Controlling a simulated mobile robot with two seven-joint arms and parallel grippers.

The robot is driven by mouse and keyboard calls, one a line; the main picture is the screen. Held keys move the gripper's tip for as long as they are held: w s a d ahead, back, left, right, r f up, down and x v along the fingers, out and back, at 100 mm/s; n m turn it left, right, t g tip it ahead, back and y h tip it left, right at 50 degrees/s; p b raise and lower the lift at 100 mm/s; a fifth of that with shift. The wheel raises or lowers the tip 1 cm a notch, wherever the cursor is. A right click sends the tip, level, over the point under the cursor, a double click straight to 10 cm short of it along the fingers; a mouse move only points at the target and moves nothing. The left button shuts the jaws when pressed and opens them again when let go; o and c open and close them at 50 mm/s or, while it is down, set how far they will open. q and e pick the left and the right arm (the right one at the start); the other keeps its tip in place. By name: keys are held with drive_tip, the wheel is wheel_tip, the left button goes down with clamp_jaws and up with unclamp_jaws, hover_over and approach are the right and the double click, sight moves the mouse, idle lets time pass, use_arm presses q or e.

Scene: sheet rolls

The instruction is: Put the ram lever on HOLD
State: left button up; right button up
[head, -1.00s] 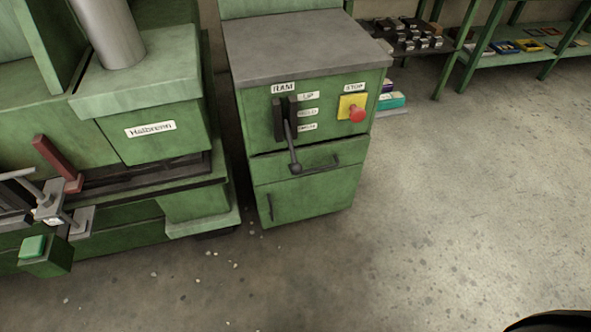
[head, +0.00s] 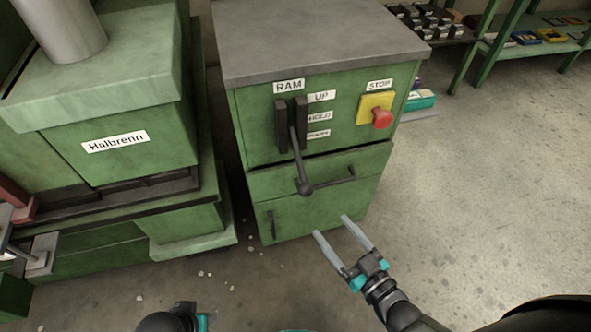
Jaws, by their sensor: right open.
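The ram lever (head: 299,160) is a dark rod with a round knob (head: 304,187). It comes out between two dark upright bars below the RAM label (head: 289,86) on the green cabinet (head: 249,131). The labels UP (head: 321,96), HOLD (head: 319,117) and a blurred lowest one (head: 318,134) stand to its right. The knob appears below the lowest label, with the rod tilted down and outward. My right gripper (head: 332,226) is open and empty, below and right of the knob, apart from it. My left gripper's fingers do not show.
A red STOP button (head: 382,118) on a yellow plate sits right of the lever. Drawer and door handles are below. The green Halbrenn machine (head: 150,165) stands close on the left. Shelves (head: 520,50) are at the back right. The floor (head: 480,190) on the right is clear.

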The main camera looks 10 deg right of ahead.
drive_tip(key=r, duration=0.1)
drive_tip(key=b, duration=0.5)
approach(299, 160)
drive_tip(key=w+a+f, duration=0.3)
drive_tip(key=w+f, duration=0.2)
drive_tip(key=w, duration=0.2)
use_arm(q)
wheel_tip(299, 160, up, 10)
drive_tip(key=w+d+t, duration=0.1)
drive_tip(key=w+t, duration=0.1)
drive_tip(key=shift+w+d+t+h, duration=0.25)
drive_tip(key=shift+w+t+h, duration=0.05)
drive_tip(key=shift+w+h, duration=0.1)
use_arm(e)
drive_tip(key=shift+w+a+t, duration=0.3)
drive_tip(key=shift+w, duration=0.05)
drive_tip(key=shift+f, duration=0.1)
clamp_jaws()
